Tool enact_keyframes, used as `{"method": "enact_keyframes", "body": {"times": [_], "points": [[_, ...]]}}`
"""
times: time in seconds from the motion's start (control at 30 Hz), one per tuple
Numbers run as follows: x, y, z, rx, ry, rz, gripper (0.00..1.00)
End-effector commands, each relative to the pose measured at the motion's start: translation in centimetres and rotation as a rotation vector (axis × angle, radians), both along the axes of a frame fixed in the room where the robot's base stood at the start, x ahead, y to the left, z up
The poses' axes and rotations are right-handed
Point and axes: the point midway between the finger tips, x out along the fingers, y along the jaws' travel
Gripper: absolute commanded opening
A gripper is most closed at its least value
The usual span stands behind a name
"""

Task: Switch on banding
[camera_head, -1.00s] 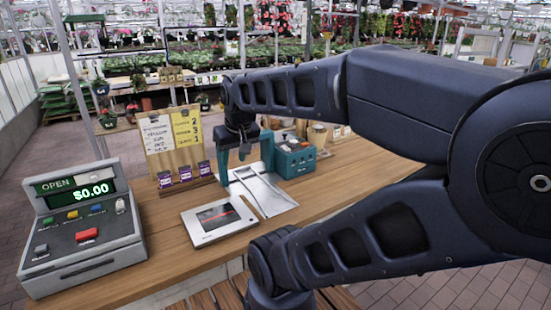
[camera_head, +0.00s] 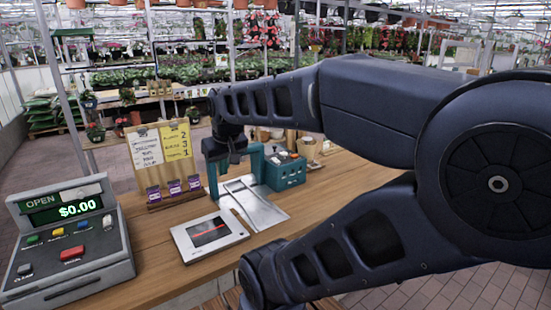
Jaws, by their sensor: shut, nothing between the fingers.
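The banding machine appears to be the teal unit on the wooden counter. It has a teal arch (camera_head: 258,162) over a metal plate (camera_head: 256,207) and a teal box (camera_head: 286,172) on its right with small controls on top. The controls are too small to read, and I cannot tell whether it is on. My gripper (camera_head: 236,159) is shut and empty, pointing down at the arch. It hides part of the arch's top. I cannot tell whether it touches the machine.
A flat scanner (camera_head: 210,236) lies in front of the plate. A cash register (camera_head: 68,245) showing OPEN and $0.00 stands at left. A notice board (camera_head: 160,155) with small purple packets stands behind. Bare counter (camera_head: 160,272) lies between register and scanner.

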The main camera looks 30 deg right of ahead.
Motion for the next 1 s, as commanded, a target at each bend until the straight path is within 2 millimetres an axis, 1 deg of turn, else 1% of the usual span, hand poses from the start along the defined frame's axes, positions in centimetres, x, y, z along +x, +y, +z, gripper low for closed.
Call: {"method": "enact_keyframes", "body": {"times": [0.27,0.57,0.87,1.0], "points": [[3.8,-1.6,1.4,-0.129,0.055,0.13,0.0],[8.5,-4.0,2.4,-0.249,0.14,0.315,0.0],[13.2,-7.5,2.7,-0.325,0.224,0.514,0.0],[15.3,-9.4,2.6,-0.346,0.259,0.61,0.0]]}}
